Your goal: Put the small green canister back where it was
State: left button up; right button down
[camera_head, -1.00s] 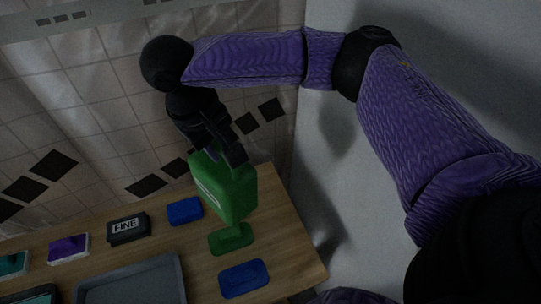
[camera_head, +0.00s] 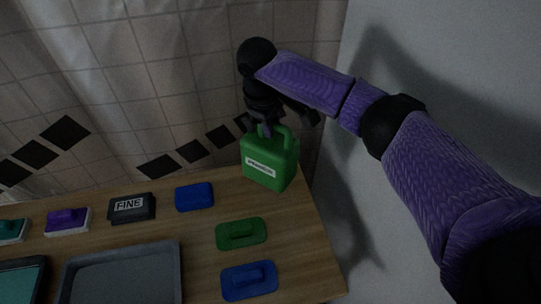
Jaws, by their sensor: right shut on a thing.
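The small green canister (camera_head: 269,160) with a white label is at the back right corner of the wooden table (camera_head: 210,262), upright. It looks to be on or just above the tabletop; I cannot tell which. My right gripper (camera_head: 268,130) comes from above and is shut on the canister's handle, partly hiding it. My left gripper is not in view.
Blue blocks lie left of the canister (camera_head: 194,197) and at the front right (camera_head: 249,281). A black box marked FINE (camera_head: 131,208), a purple-topped block (camera_head: 68,221) and a grey tray (camera_head: 122,249) are further left. A wall (camera_head: 440,90) stands to the right.

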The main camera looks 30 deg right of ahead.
aim_at(271, 143)
jog(key=x, duration=0.1)
jog(key=b+x, duration=0.1)
jog(key=x, duration=0.1)
jog(key=a+b+x, duration=0.1)
jog(key=x, duration=0.1)
jog(key=shift+s+f, duration=0.25)
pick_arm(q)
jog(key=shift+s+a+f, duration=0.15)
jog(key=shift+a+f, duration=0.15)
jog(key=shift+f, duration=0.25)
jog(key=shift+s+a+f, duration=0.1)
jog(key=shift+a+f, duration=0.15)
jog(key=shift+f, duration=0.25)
pick_arm(e)
jog(key=shift+r, duration=0.15)
jog(key=c, duration=0.5)
grip_release()
jog(key=shift+c, duration=0.2)
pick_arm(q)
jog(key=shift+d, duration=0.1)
